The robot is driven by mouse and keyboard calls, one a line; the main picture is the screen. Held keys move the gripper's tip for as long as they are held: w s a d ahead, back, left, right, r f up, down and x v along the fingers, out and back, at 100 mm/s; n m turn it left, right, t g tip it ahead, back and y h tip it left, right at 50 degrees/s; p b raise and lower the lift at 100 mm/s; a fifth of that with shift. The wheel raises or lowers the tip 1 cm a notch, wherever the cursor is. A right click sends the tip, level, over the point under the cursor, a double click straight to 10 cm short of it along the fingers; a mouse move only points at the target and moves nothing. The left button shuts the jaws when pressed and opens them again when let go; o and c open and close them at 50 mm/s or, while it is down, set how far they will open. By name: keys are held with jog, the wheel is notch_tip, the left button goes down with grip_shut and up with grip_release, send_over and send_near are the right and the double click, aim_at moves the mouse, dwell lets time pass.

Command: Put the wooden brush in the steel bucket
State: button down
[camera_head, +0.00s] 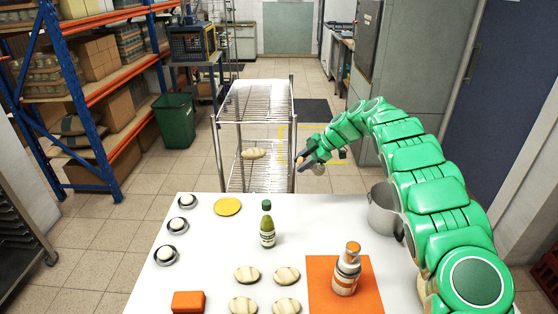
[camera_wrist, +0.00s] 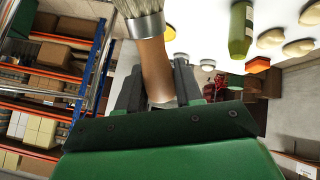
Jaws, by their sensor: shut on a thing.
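The wooden brush (camera_wrist: 154,62) is in my gripper (camera_wrist: 158,88). The wrist view shows its brown handle between the two dark fingers, with a metal collar and pale bristles beyond them. In the head view my gripper (camera_head: 308,156) is out past the table's far edge, beside the wire rack; the brush is small and partly hidden there. The steel bucket (camera_head: 384,215) stands upright on the right side of the white table, partly covered by my green arm. My gripper is apart from it, farther back and to the left. The bucket's inside is not clearly visible.
On the white table (camera_head: 215,240) are a green bottle (camera_head: 267,225), a yellow disc (camera_head: 227,206), an orange-capped bottle (camera_head: 347,270) on an orange mat (camera_head: 318,290), an orange block (camera_head: 188,302) and several pale ovals. A wire rack (camera_head: 255,105) stands behind the table.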

jog(key=s+d+n+h, duration=0.2)
jog(key=d, duration=0.6)
jog(key=s+d+n+h, duration=0.1)
jog(key=s+d+h, duration=0.1)
jog(key=d, duration=0.6)
jog(key=n+t+h, duration=0.1)
jog(key=n+t, duration=0.1)
send_over(393, 214)
jog(key=w, duration=0.5)
notch_tip(393, 214, down, 10)
jog(key=shift+f, duration=0.25)
jog(key=c, duration=0.7)
grip_release()
jog(key=shift+o, duration=0.2)
jog(key=shift+r, duration=0.1)
